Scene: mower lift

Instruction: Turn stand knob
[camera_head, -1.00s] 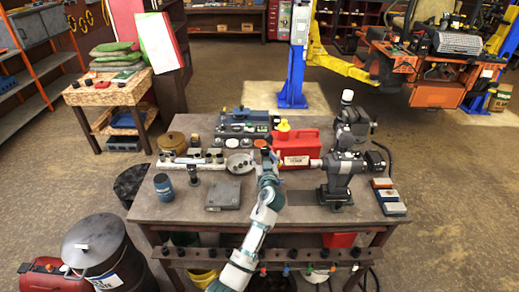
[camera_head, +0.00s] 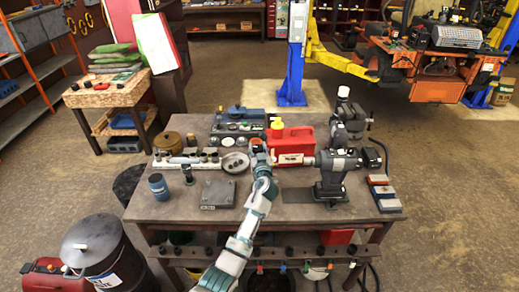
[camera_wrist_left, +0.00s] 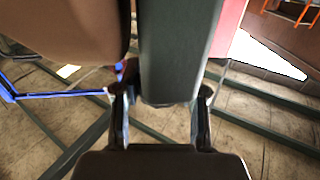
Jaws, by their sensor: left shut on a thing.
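My left arm reaches over the front edge of the workbench (camera_head: 160,212) in the head view. My left gripper (camera_head: 259,148) is just left of a red fuel can (camera_head: 291,146) with a yellow cap. In the left wrist view the gripper (camera_wrist_left: 163,108) has a finger on each side of a dark grey block-shaped part (camera_wrist_left: 178,50) and is shut on it. I cannot tell whether this part is the stand knob. A large brown shape (camera_wrist_left: 75,25) fills the upper left there. My right gripper is not in view.
A grey bench machine (camera_head: 335,172) stands right of the can. A round metal dish (camera_head: 235,162), a grey box (camera_head: 219,194) and a blue can (camera_head: 158,187) are to the left. A blue lift post (camera_head: 294,70) and an orange mower (camera_head: 437,91) are behind.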

